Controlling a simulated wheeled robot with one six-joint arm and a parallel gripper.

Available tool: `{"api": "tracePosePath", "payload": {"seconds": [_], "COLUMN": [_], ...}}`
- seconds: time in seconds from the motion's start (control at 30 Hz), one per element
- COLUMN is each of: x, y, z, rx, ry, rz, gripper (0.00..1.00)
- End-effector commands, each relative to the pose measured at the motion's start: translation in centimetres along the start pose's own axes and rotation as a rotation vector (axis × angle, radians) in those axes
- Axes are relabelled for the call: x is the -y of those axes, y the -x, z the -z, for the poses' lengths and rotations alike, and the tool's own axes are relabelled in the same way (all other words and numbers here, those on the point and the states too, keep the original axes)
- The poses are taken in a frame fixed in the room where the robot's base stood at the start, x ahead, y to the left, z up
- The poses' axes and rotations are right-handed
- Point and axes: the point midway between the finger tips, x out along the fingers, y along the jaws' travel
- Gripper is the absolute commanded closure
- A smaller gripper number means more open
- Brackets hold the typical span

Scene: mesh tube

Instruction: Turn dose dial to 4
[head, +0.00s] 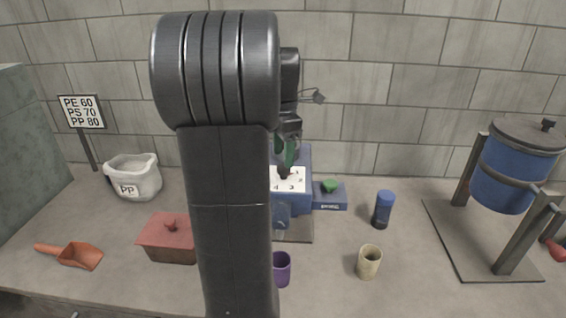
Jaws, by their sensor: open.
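The dose dial (291,179) is a white face with dark numerals on the front of a blue machine (305,202). A 3 and what looks like a 4 show along its lower part. My arm covers the machine's left side and part of the dial. My gripper (285,174) is in front of the dial, with its dark fingers at or close to the dial's middle. It is open. The knob or pointer is mostly hidden behind the fingers, so I cannot tell the dial's setting or whether the fingers touch it.
A green button (329,186) sits on a blue box right of the machine. A purple cup (282,268), beige cup (369,261) and blue canister (383,209) stand nearby. A blue drum (515,170) is at right. A red-lidded box (168,237), scoop (80,256) and PP bag (134,177) are at left.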

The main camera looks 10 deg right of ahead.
Motion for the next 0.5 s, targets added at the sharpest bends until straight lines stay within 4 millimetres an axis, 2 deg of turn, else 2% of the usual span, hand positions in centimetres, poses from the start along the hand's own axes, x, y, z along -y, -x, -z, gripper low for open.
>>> {"api": "tracePosePath", "payload": {"seconds": [0.1,0.2,0.5], "x": [0.0,0.0,0.0], "y": [-1.9,-2.9,-3.6], "z": [0.0,0.0,0.0], "rx": [-0.001,-0.001,0.000], "ry": [0.000,0.000,0.000], "rz": [0.003,0.002,0.000], "gripper": [0.46,0.46,0.46]}}
